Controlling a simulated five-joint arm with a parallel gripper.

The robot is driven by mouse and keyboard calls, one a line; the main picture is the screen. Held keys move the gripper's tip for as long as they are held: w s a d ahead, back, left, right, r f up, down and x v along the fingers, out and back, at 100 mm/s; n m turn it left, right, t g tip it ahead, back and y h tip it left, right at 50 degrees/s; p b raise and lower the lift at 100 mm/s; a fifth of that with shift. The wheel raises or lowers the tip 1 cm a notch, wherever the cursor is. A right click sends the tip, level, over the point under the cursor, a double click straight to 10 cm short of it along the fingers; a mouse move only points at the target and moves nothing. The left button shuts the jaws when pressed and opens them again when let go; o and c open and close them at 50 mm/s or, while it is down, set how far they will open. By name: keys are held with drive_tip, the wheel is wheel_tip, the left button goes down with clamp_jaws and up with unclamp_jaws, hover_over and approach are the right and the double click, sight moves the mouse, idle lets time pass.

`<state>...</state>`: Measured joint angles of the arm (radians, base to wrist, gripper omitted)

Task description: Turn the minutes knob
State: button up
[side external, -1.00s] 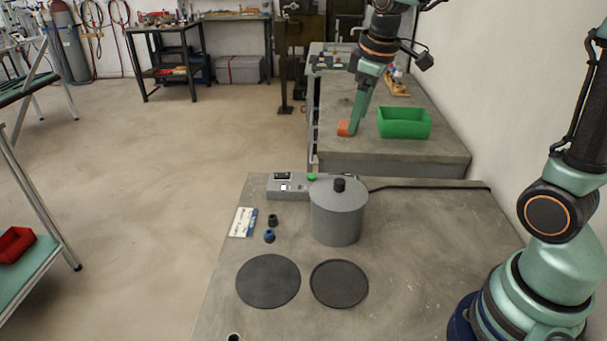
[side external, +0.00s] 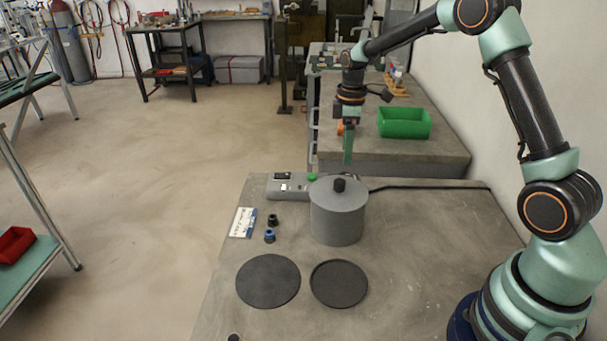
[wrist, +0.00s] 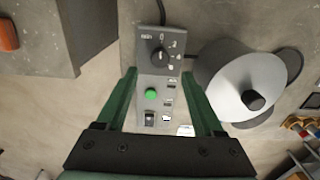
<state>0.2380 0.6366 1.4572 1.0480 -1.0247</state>
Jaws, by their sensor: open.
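A grey control box (side external: 287,187) stands at the back of the near table, partly hidden by the pot. In the wrist view the box (wrist: 172,85) carries a round black knob (wrist: 159,57) with markings around it, a green button (wrist: 151,94) and a black switch (wrist: 150,118).
A grey lidded pot (side external: 338,215) stands close beside the box. Two dark discs (side external: 268,281), two small dark pieces (side external: 272,220) and a printed card (side external: 243,222) lie on the near table. A green bin (side external: 404,123) and an orange object (side external: 340,128) are on the rear bench.

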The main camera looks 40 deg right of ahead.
wheel_tip(320, 180, down, 7)
drive_tip(key=shift+f, duration=0.2)
drive_tip(key=shift+c, duration=0.3)
clamp_jaws()
